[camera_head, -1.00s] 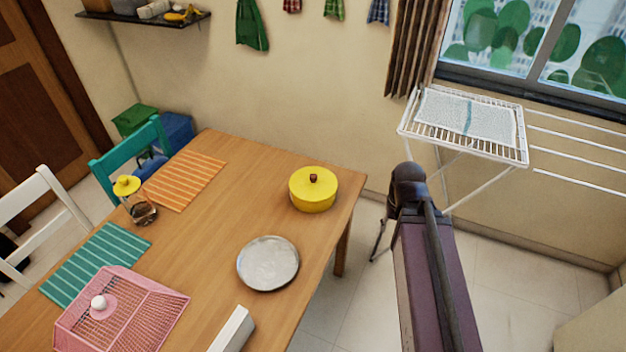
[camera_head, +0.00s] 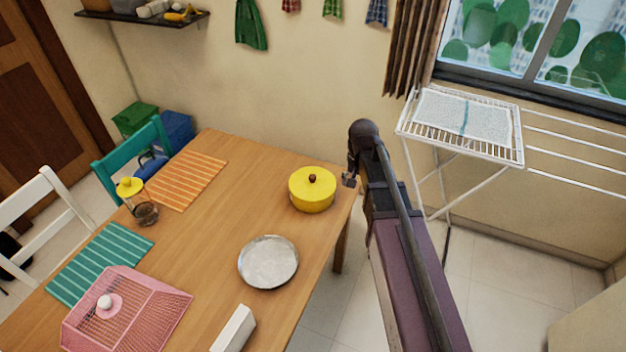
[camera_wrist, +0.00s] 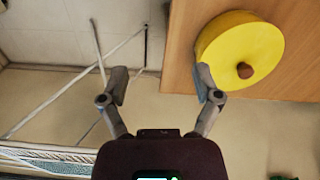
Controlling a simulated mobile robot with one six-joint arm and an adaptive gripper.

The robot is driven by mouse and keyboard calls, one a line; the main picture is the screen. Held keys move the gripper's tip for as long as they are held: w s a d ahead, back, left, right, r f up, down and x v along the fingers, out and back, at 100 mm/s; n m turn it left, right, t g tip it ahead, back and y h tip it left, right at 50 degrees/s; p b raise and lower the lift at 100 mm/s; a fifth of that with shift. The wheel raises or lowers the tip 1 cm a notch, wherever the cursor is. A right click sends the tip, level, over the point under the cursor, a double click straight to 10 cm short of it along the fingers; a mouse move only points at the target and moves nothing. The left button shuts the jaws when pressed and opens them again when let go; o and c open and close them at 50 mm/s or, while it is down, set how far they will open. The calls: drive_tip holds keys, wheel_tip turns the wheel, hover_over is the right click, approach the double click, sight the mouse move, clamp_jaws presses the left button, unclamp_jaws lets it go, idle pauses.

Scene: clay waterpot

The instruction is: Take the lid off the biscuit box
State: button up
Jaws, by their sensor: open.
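The biscuit box (camera_head: 312,198) is a round yellow tin on the far right corner of the wooden table. Its yellow lid (camera_head: 310,184) with a small brown knob (camera_head: 312,178) is on top. In the wrist view the lid (camera_wrist: 238,45) and knob (camera_wrist: 245,71) show at the upper right. My gripper (camera_head: 349,181) is just right of the box in the head view, by the table edge. In the wrist view my gripper (camera_wrist: 158,82) is open and empty, its right finger close to the lid's edge. I cannot tell whether they touch.
The table (camera_head: 215,235) also holds a metal plate (camera_head: 268,262), a pink mesh cover (camera_head: 125,315), a glass jar with yellow lid (camera_head: 143,208), and striped placemats. A white drying rack (camera_head: 465,125) stands at the right. The table around the box is clear.

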drive_tip(key=w+a+r+m+p, duration=0.2)
drive_tip(key=w+a+r, duration=0.1)
drive_tip(key=w+a, duration=0.9)
drive_tip(key=shift+a+m, duration=0.3)
drive_tip(key=shift+a, duration=0.65)
drive_tip(key=b, duration=0.8)
hover_over(312, 176)
drive_tip(key=f, duration=0.8)
drive_tip(key=shift+s+d+f, duration=0.15)
drive_tip(key=shift+s+f, duration=0.05)
drive_tip(key=shift+f, duration=0.1)
drive_tip(key=shift+w+f+b, duration=0.2)
drive_tip(key=shift+f+b, duration=2.4)
drive_tip(key=shift+b, duration=0.1)
clamp_jaws()
